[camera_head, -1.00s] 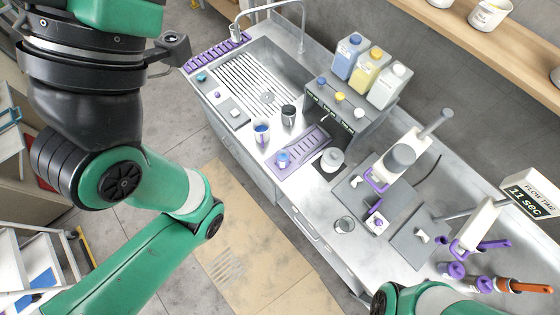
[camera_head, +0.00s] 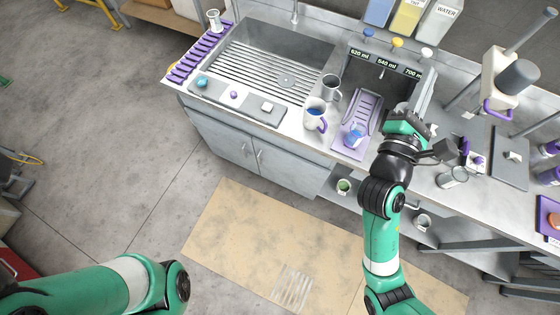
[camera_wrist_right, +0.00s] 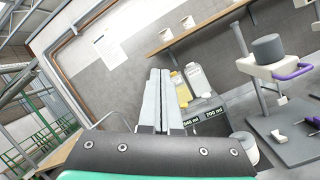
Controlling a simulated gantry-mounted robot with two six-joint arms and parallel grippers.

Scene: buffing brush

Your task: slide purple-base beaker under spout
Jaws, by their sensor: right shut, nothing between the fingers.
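A small clear beaker (camera_head: 356,134) with a bluish-purple lower part stands near the front end of the purple ribbed track (camera_head: 364,108) in the head view. The dispenser (camera_head: 388,62) stands behind the track, and a small spout (camera_head: 381,73) hangs at its front, beyond the beaker. My right gripper (camera_head: 408,118) is right of the track, apart from the beaker, and its own arm partly hides it. In the right wrist view its two grey fingers (camera_wrist_right: 161,98) are together, with nothing between them. My left gripper is out of view.
A purple-handled mug (camera_head: 315,118) and a grey mug (camera_head: 331,87) stand left of the track. The sink (camera_head: 275,65) lies farther left. A glass (camera_head: 452,177) and a grey press stand (camera_head: 483,135) are right of my right arm.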

